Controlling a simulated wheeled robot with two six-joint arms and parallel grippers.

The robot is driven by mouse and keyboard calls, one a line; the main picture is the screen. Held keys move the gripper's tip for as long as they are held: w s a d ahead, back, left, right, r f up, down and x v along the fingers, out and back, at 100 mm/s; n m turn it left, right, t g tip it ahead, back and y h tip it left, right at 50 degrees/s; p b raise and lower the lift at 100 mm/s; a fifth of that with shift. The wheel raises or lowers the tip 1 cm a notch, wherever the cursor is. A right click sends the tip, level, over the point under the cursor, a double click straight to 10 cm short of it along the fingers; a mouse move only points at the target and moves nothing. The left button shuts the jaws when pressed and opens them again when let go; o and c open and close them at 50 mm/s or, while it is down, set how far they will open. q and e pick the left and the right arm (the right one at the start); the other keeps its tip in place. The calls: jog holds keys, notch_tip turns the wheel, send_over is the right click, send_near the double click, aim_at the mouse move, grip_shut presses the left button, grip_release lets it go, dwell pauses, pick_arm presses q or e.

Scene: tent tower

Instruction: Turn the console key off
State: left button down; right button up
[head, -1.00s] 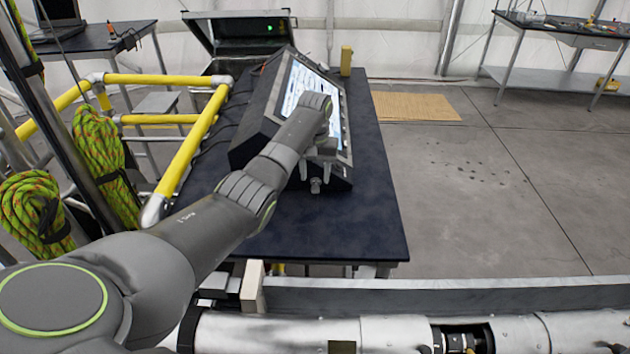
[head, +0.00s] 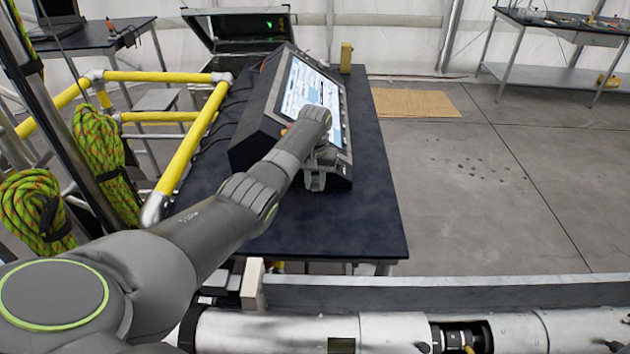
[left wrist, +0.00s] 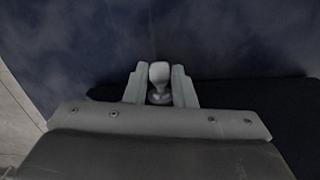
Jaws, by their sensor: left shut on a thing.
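The console (head: 262,128) is a dark slanted box with a lit screen (head: 300,92), standing on a dark-topped table. My left gripper (head: 315,180) is at the console's near lower face, its fingers pointing down and away from the arm. In the left wrist view, the light grey console key (left wrist: 159,73) sits between the two fingers of my left gripper (left wrist: 160,86), which is shut on it. In the head view the fingers and wrist hide the key. My right gripper is in neither view.
The dark table top (head: 350,225) is clear in front and to the right of the console. A yellow block (head: 346,57) stands behind it. Yellow rails (head: 188,150) and coiled ropes (head: 100,165) are on the left. An open case (head: 240,45) is at the back.

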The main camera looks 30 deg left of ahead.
pick_arm(q)
jog(key=shift+s+a+r+h+p, duration=0.15)
jog(key=shift+h+p, duration=0.15)
jog(key=shift+p, duration=0.2)
jog(key=shift+t+h+p, duration=0.3)
jog(key=shift+p, duration=0.1)
jog(key=c, duration=1.2)
grip_release()
notch_tip(320, 180, up, 17)
jog(key=a, duration=0.2)
jog(key=shift+s+b, duration=0.35)
jog(key=shift+s, duration=0.1)
